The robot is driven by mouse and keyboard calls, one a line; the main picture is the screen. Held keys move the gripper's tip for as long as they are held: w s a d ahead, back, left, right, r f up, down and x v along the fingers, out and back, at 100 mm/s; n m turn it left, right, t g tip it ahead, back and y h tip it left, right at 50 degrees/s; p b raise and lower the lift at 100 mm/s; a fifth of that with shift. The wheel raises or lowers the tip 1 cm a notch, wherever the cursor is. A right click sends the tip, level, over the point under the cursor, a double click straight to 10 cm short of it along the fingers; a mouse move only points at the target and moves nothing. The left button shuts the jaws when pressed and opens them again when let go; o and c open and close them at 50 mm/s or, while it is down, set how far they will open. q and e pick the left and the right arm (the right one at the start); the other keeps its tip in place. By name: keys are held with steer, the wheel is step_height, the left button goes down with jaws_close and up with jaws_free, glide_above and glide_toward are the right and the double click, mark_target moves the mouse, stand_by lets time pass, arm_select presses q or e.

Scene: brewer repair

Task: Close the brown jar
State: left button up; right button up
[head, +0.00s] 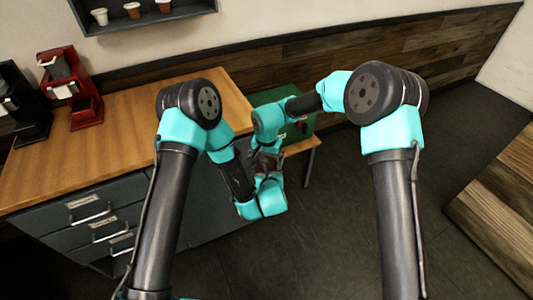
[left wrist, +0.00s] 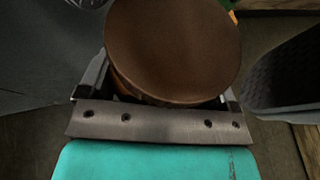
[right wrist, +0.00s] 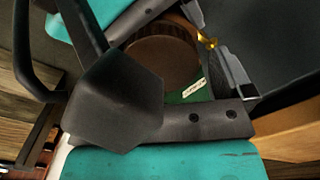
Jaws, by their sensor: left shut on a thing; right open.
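The brown jar shows as a round, smooth brown face with a lighter side below it in the left wrist view (left wrist: 172,45). My left gripper (left wrist: 165,85) is shut around it, one finger on each side. The right wrist view shows a brown disc inside a ridged brown rim (right wrist: 158,60), with a small gold part (right wrist: 207,42) at its edge. I cannot tell if this is a seated lid or an open mouth. My right gripper (right wrist: 155,45) is open, close to the jar. In the head view the two grippers meet around the brown jar (head: 267,161), mostly hidden by my wrists.
A wooden counter (head: 110,140) with grey drawers (head: 95,225) stands at left, carrying a red machine (head: 72,88) and a black machine (head: 22,105). A shelf (head: 145,18) holds small cups. A green surface (head: 272,97) lies behind the grippers. Floor (head: 330,230) is open in front.

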steer(key=shift+f, duration=0.1)
steer(key=shift+c, duration=0.4)
steer(key=c, duration=0.8)
steer(key=o, duration=0.9)
steer(key=shift+r, duration=2.25)
step_height(320, 180, up, 12)
steer(key=shift+w+r, duration=0.1)
